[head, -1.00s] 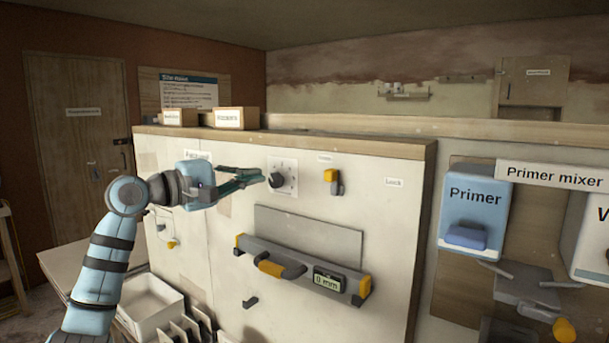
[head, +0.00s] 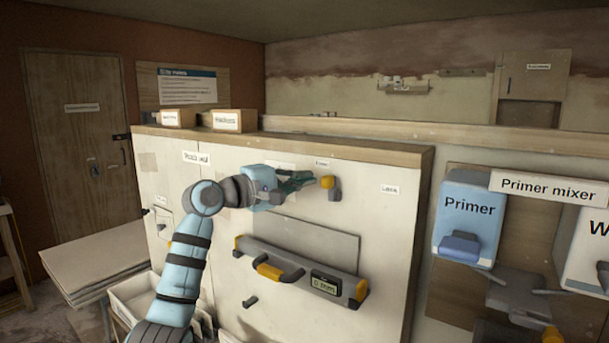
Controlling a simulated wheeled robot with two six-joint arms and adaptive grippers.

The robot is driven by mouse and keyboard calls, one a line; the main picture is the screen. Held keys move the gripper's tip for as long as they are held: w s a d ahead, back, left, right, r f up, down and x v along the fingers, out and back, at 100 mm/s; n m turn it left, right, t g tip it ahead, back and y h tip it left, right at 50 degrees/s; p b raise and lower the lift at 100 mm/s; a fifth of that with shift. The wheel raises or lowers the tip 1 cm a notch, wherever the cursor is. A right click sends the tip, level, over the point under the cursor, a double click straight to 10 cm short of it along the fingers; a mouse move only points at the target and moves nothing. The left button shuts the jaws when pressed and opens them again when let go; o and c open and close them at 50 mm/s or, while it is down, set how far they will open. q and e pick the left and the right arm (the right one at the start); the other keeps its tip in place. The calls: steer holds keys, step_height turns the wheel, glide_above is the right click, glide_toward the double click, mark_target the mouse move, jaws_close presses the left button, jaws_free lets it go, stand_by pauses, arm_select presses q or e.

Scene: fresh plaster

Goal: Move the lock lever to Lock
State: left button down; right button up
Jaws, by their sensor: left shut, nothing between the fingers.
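The lock lever (head: 333,187) is a small grey lever with a yellow end, on the upper part of the white panel. Its yellow end is at the upper left and its grey part hangs down. A small label sits above it, and a label that seems to read Lock (head: 389,189) is to its right. My left gripper (head: 312,180) is shut and empty, its tips just left of the yellow end. I cannot tell whether they touch it. The gripper and wrist hide the dial seen earlier. My right gripper is not in view.
Below the lever, a grey bar tool (head: 300,272) with yellow parts and a small display hangs on the white panel (head: 390,230). Small labelled boxes (head: 228,119) stand on the panel's wooden top. A blue Primer container (head: 468,215) is at the right. Space right of the lever is clear.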

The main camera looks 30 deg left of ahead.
arm_select(q)
steer(key=shift+s+d, duration=0.2)
steer(key=shift+d, duration=0.1)
steer(key=shift+r, duration=0.1)
steer(key=shift+d+r+m+p, duration=0.1)
steer(key=shift+d+m+p, duration=0.05)
steer(key=shift+m+p, duration=0.2)
steer(key=shift+d+r+m+p, duration=0.15)
steer(key=shift+m+p, duration=0.2)
steer(key=shift+p, duration=0.1)
